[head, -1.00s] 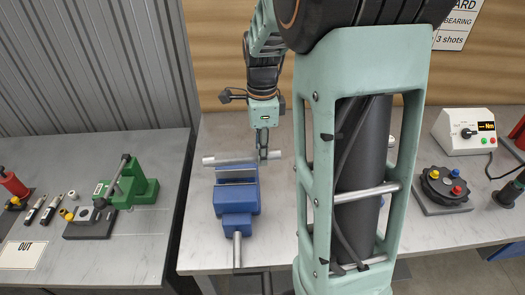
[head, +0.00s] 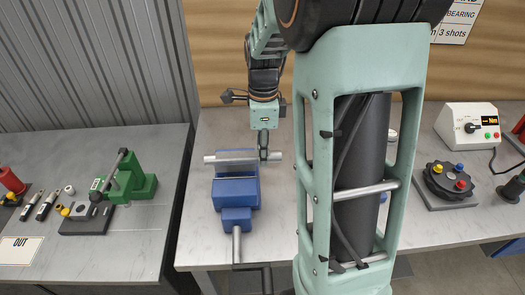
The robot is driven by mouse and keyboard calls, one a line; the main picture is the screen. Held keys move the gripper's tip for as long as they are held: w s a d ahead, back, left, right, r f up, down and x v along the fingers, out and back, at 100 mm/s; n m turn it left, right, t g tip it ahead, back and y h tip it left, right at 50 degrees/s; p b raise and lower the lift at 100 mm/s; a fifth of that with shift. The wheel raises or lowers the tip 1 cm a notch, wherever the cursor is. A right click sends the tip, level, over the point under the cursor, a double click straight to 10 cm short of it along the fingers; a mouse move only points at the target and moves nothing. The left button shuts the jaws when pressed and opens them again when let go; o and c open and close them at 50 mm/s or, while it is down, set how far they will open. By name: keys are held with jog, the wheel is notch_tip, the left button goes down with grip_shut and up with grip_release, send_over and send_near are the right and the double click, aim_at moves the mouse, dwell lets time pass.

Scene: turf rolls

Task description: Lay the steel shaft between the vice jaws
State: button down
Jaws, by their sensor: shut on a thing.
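A second bench at left holds a green clamp-like tool (head: 140,187), a red cylinder (head: 11,181) and an OUT card (head: 17,250). At right are a white control box (head: 470,127) and a black round fixture (head: 448,181). Bare bench (head: 205,252) shows around the vice.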

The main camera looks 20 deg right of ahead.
notch_tip(320, 180, down, 8)
jog(key=b, duration=0.5)
jog(key=shift+b, duration=0.35)
dwell(0.4)
jog(key=shift+f, duration=0.1)
jog(key=c, duration=1.6)
grip_release()
jog(key=shift+f, duration=0.1)
